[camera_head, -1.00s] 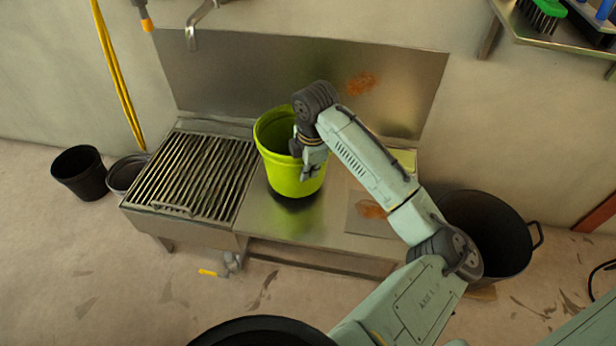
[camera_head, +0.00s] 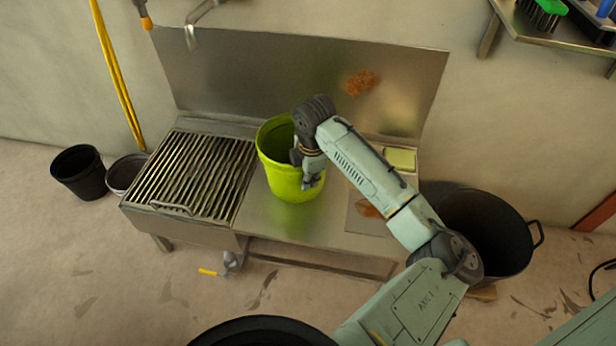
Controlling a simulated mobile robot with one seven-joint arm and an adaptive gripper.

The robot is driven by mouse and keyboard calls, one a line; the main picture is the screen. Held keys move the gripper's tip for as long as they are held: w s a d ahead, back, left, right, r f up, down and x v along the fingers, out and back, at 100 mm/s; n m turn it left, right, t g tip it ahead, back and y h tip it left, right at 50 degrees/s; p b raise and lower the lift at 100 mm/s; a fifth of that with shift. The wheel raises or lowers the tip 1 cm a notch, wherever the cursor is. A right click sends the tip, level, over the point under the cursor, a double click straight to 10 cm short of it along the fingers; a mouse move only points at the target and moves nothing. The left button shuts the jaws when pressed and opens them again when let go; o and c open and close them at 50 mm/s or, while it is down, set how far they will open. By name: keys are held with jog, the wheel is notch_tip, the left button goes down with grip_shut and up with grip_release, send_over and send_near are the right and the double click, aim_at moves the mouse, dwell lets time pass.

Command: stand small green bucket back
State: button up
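The small green bucket (camera_head: 286,178), bright yellow-green, stands upright on the steel worktop (camera_head: 262,222), right of the slatted grate. Its open mouth faces up and its base appears to rest on the metal. My gripper (camera_head: 312,184) points down at the bucket's right front side, against or just in front of its wall. My wrist covers the right part of the rim. The fingers are small and overlap the bucket, so I cannot tell whether they grip it.
A slatted grate (camera_head: 190,172) fills the worktop's left. A yellow-green pad (camera_head: 400,159) and a brown patch (camera_head: 367,208) lie to the right. A large black pot (camera_head: 515,262) stands on the floor at right, a black bucket (camera_head: 78,178) at left. A steel backsplash (camera_head: 220,75) rises behind.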

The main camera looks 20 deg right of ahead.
jog(key=shift+o, duration=0.7)
jog(key=shift+r, duration=0.1)
